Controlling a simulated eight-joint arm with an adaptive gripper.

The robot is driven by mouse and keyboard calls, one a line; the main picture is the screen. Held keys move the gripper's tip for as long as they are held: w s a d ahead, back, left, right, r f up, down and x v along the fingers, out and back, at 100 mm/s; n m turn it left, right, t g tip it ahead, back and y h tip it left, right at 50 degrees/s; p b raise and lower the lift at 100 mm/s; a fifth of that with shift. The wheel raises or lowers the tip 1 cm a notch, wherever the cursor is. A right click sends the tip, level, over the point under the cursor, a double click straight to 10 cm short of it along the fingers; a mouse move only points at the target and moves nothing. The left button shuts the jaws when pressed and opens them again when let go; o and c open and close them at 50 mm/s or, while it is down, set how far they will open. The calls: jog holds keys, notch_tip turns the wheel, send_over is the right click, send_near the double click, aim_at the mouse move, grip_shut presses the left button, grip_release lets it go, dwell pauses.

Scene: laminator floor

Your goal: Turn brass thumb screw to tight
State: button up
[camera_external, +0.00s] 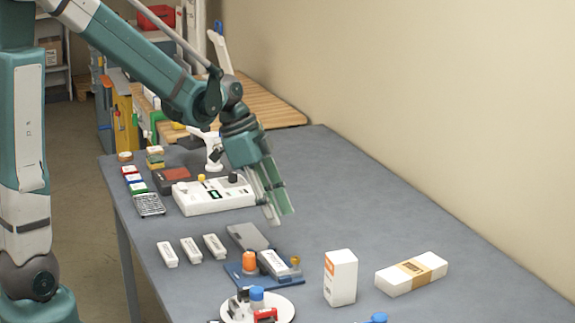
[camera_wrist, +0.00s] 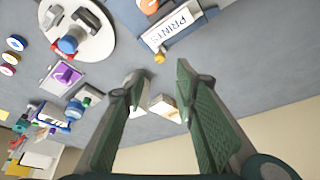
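The brass thumb screw (camera_external: 295,260) is a small gold knob at the right end of a blue fixture (camera_external: 285,279), beside a grey and white block. In the wrist view the screw (camera_wrist: 159,57) shows just beyond my fingertips, next to a block labelled PRINTS (camera_wrist: 170,28). My gripper (camera_external: 279,213) hangs above the table, behind and above the fixture, pointing down. In the wrist view my gripper (camera_wrist: 163,78) is open and empty, with a gap between its green fingers. I cannot tell how far the screw is turned.
An orange knob (camera_external: 249,261) stands on the fixture's left part. A white disc (camera_external: 283,309) with a blue knob is in front. A white upright carton (camera_external: 341,277) and a banded box (camera_external: 412,273) stand to the right. A white device (camera_external: 213,196) stands behind. The right rear table is clear.

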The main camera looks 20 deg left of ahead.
jog(key=shift+a+r, duration=0.2)
jog(key=shift+r, duration=0.3)
jog(key=shift+d+p, duration=0.15)
jog(key=shift+p, duration=0.25)
jog(key=m+y+p, duration=0.1)
jog(key=y+p, duration=0.4)
jog(key=p, duration=0.5)
send_near(296, 258)
jog(key=shift+w+a+g, duration=0.3)
jog(key=shift+w, duration=0.05)
jog(key=shift+f, duration=0.15)
jog(key=shift+f, duration=0.1)
jog(key=shift+f+b, duration=0.3)
jog(key=shift+f, duration=3.5)
